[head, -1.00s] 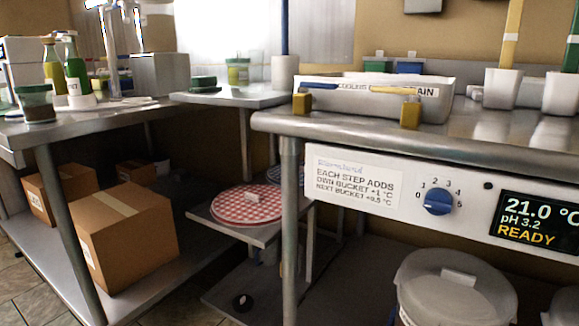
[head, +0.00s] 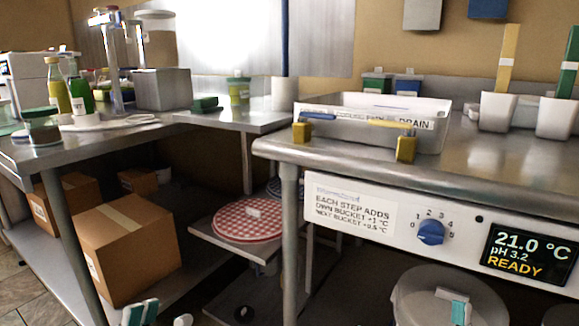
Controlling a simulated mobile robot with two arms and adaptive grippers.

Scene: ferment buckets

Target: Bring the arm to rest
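My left gripper (head: 141,312) shows at the bottom edge, left of centre, as white fingertips with teal pads. A small white part lies just right of them. The rest of it is cut off by the frame, and its opening cannot be judged. A teal and white tip of what looks like my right gripper (head: 459,312) shows at the bottom right, in front of the lidded bucket (head: 415,296). The rest of it is out of frame. No held object is visible at either one.
A cardboard box (head: 125,245) sits on the left lower shelf. A checkered round lid (head: 247,220) lies mid-shelf.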

